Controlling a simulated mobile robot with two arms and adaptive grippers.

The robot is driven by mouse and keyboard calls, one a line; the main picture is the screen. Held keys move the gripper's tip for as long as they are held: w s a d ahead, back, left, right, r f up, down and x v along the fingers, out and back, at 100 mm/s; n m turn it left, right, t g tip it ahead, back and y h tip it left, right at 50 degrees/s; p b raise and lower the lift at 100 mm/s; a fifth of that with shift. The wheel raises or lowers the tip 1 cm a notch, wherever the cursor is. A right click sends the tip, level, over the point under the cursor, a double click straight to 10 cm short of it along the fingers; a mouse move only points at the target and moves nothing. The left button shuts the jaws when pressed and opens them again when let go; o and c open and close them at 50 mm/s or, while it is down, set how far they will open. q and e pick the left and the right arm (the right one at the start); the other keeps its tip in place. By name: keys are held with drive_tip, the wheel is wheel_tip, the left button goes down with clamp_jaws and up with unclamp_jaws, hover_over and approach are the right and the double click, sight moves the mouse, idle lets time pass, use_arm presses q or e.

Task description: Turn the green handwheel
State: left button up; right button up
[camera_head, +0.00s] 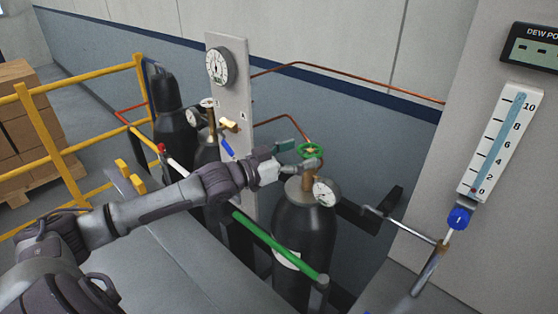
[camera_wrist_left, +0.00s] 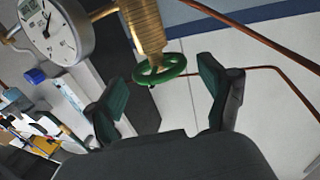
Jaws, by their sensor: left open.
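The green handwheel (camera_head: 310,150) sits on top of a dark gas cylinder (camera_head: 304,235) with a brass valve. It also shows in the left wrist view (camera_wrist_left: 160,68), at the end of a ribbed brass stem (camera_wrist_left: 143,28). My left gripper (camera_head: 300,155) is open beside the handwheel at the cylinder's top. In the left wrist view its two green-padded fingers stand apart, with the wheel appearing between and just beyond their tips. Gaps show on both sides of the wheel, and I see no grip on it. My right gripper is not in view.
A round gauge (camera_head: 326,192) sits close to the valve, and copper pipes (camera_head: 290,120) run behind. A green bar (camera_head: 275,246) crosses in front of the cylinder. More dark cylinders (camera_head: 172,125) and a yellow railing (camera_head: 85,78) stand left. A blue-knobbed level gauge (camera_head: 496,140) is at right.

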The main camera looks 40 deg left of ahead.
sight(299, 155)
use_arm(q)
drive_tip(key=v, duration=0.4)
drive_tip(key=shift+s+f, duration=0.1)
drive_tip(key=shift+s, duration=0.1)
drive_tip(key=shift+v, duration=0.85)
drive_tip(key=shift+a, duration=0.1)
